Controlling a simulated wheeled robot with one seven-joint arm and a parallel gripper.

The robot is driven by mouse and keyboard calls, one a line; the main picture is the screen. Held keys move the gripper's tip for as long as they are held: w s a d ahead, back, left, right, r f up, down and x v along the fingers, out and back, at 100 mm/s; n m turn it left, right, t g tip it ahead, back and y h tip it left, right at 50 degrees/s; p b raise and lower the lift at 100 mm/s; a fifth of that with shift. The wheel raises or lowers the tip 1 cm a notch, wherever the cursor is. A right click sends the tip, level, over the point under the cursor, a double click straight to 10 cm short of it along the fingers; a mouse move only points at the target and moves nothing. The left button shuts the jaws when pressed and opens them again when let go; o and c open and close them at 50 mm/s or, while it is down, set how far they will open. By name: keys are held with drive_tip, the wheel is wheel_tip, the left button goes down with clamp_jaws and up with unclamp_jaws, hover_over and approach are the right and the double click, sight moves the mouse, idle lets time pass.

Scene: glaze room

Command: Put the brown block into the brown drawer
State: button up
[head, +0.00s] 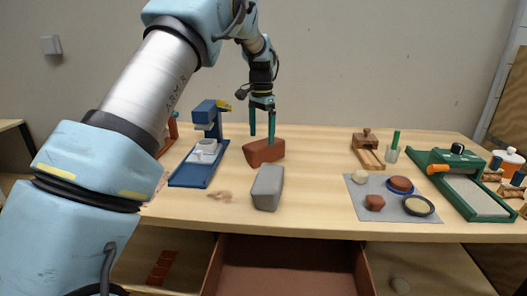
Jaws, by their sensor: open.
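The brown block (264,153) lies on the wooden table, a little left of the middle. My gripper (262,138) points down over it with two teal fingers apart. One fingertip overlaps the block in the picture and the other ends just above its left part; I cannot tell whether they touch it. The brown drawer (290,280) is pulled open below the table's front edge, and the part of its inside that shows is empty. Its lower part is cut off by the picture's edge.
A grey block (268,187) stands in front of the brown block. A blue stand (196,174) with a white cup is to the left. A grey mat (367,206) with small pieces, a wooden tool (367,155) and a green tray (437,188) are to the right.

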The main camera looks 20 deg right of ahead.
sight(264, 142)
drive_tip(key=shift+s+d+f+p, duration=0.15)
drive_tip(key=shift+f+p, duration=0.2)
drive_tip(key=shift+f, duration=0.8)
drive_tip(key=shift+s+d+f+p, duration=0.1)
drive_tip(key=shift+f+p, duration=0.2)
drive_tip(key=shift+f, duration=0.8)
clamp_jaws()
drive_tip(key=shift+w+r, duration=0.1)
drive_tip(key=shift+r, duration=0.05)
